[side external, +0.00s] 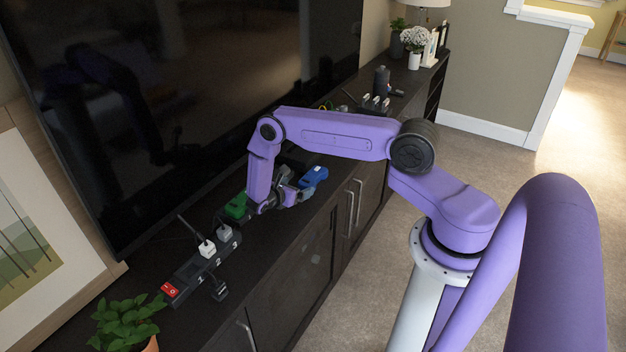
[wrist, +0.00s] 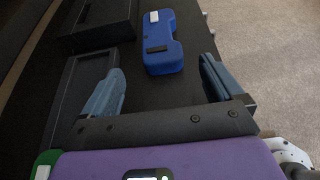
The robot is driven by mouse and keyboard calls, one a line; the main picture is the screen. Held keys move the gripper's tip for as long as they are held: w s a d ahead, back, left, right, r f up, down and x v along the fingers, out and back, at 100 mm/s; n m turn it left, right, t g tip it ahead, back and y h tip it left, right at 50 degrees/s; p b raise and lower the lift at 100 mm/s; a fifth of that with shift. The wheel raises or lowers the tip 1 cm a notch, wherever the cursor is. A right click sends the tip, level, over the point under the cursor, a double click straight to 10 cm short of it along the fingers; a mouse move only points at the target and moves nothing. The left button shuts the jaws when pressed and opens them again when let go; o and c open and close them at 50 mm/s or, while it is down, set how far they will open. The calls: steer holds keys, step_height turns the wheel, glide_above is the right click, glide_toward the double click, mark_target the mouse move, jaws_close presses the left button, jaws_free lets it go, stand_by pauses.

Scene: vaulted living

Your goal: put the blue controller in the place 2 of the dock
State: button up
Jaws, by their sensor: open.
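The blue controller (side external: 314,177) lies on the dark cabinet top, just right of my gripper (side external: 286,188). In the wrist view the blue controller (wrist: 162,42) has a white patch and a black patch on it. My gripper (wrist: 164,72) is open and empty. Its fingers are spread to either side of the controller's near end, not touching it. A black dock-like frame (wrist: 62,112) with an empty-looking recess is left of the controller, partly behind the left finger. No place numbers are readable on it. A green controller (side external: 236,206) is left of my gripper.
A black box (wrist: 100,28) stands beyond the frame. A power strip (side external: 184,284) with numbers, white plugs and a red switch lies at the front left. A plant (side external: 125,322) is nearer. The television (side external: 190,90) stands behind; the cabinet edge drops to carpet.

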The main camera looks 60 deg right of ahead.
mark_target(307, 182)
steer(key=shift+x, duration=3.15)
steer(key=shift+s+r, duration=0.1)
steer(key=shift+s, duration=0.05)
steer(key=c, duration=1.3)
